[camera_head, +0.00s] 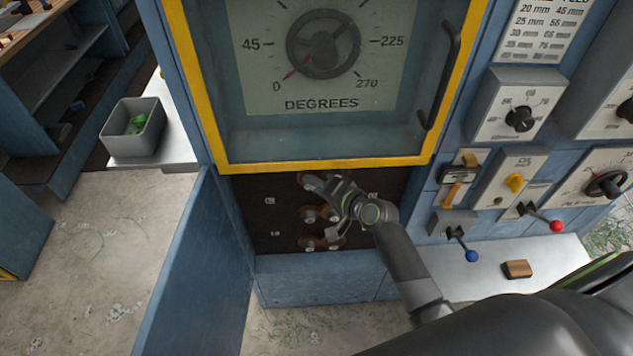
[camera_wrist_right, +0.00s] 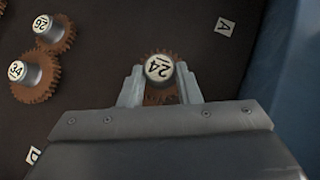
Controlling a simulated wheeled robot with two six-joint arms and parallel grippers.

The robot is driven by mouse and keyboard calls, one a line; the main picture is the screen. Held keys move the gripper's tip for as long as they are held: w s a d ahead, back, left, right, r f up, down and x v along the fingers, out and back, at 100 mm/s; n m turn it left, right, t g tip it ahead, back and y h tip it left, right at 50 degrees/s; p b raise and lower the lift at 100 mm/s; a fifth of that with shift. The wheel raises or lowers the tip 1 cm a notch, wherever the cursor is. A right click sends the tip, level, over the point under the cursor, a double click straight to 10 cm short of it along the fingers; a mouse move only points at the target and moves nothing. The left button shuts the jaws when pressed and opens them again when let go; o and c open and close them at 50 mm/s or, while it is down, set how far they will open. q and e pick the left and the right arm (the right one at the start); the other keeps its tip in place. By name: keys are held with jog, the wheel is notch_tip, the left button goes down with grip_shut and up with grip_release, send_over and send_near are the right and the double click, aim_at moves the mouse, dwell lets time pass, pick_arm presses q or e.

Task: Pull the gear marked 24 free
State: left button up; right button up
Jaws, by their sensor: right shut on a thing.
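The gear marked 24 (camera_wrist_right: 159,68) is a rust-brown toothed wheel with a silver hub and a white label, in the right wrist view. My right gripper (camera_wrist_right: 160,88) is shut on its hub, one finger on each side. In the head view my right gripper (camera_head: 325,186) reaches into the dark recess under the yellow-framed window and hides most of this gear. Gears marked 26 (camera_wrist_right: 52,32) and 34 (camera_wrist_right: 32,76) sit on the dark panel (camera_wrist_right: 95,65) to the left in the wrist view. My left gripper is not in view.
The open blue door (camera_head: 195,265) stands left of the recess. The yellow-framed window (camera_head: 325,164) overhangs it. Levers with a blue knob (camera_head: 472,256) and a red knob (camera_head: 557,226) stick out at right. A brown block (camera_head: 517,269) lies on the right ledge. A grey bin (camera_head: 135,127) stands on the left shelf.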

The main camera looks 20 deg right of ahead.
jog(key=shift+s+a, duration=0.1)
jog(key=shift+s, duration=0.1)
jog(key=shift+s+a+p, duration=0.2)
jog(key=shift+s+a, duration=0.05)
jog(key=shift+s, duration=0.55)
jog(key=shift+s+a+p, duration=0.2)
jog(key=shift+s, duration=0.6)
jog(key=shift+s+a+p, duration=0.2)
jog(key=shift+s+a, duration=0.05)
jog(key=shift+s, duration=0.55)
